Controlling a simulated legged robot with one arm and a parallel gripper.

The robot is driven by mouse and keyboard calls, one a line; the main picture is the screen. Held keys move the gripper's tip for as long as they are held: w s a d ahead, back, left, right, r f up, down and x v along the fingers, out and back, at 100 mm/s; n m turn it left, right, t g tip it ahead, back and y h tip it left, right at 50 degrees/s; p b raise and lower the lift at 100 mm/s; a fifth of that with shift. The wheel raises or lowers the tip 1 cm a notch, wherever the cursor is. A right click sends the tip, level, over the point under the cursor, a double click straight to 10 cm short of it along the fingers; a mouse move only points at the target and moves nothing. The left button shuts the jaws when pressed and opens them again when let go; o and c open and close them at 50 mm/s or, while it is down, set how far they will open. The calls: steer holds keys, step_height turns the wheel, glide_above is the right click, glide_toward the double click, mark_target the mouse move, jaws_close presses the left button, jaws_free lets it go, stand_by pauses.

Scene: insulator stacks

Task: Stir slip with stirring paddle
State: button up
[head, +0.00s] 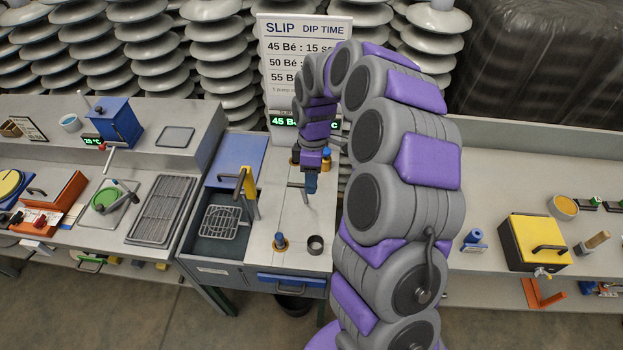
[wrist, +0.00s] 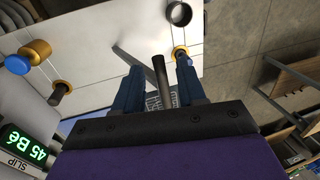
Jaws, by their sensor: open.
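My gripper (head: 311,186) hangs pointing down over the light worktop at the right of the slip bench. In the wrist view its two blue fingers (wrist: 159,78) are apart, with a dark upright rod (wrist: 160,72) between them. A grey bar (wrist: 130,64) shows beside the rod. They look like part of the stirring paddle, but I cannot be sure; I see no grip on it. In the head view a small grey bar (head: 296,185) shows left of the fingers. The dark slip tank (head: 205,247) holds a wire rack (head: 220,222); the slip's surface is not clear.
A blue lid (head: 236,160) lies behind the tank, and a yellow-handled tool (head: 249,181) stands at its right side. A blue-topped brass piece (head: 281,241) and a dark ring-shaped cup (head: 315,244) sit near the worktop's front. A sign (head: 303,55) and lit display (head: 284,121) stand behind.

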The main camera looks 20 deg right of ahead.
steer(key=shift+c, duration=0.5)
jaws_close()
